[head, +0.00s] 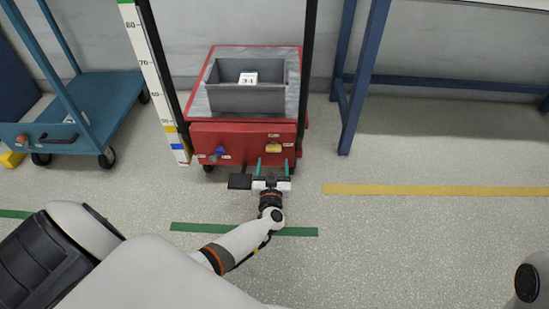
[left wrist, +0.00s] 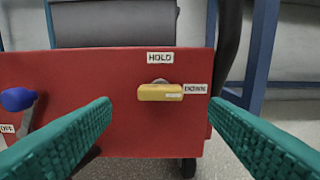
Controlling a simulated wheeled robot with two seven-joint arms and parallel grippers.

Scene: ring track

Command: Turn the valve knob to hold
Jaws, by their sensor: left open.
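The yellow valve knob (head: 273,148) is on the front panel of a red cart. In the left wrist view the knob (left wrist: 160,91) is a bar lying level, with a HOLD label (left wrist: 160,58) above it and a DOWN label (left wrist: 196,88) at its right end. A small pale mark shows on its right part. My left gripper (head: 272,166) is open in front of the panel. Its green fingers (left wrist: 160,106) stand wide apart on either side of the knob in the picture, without visible contact. My right gripper is not in view.
A blue knob (left wrist: 18,99) on a grey lever sits left on the panel near an OFF label (left wrist: 8,129). The red cart (head: 204,135) carries a grey bin (head: 245,99). A blue cart (head: 110,105) stands left, a blue-framed table (head: 358,85) right. The floor between is clear.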

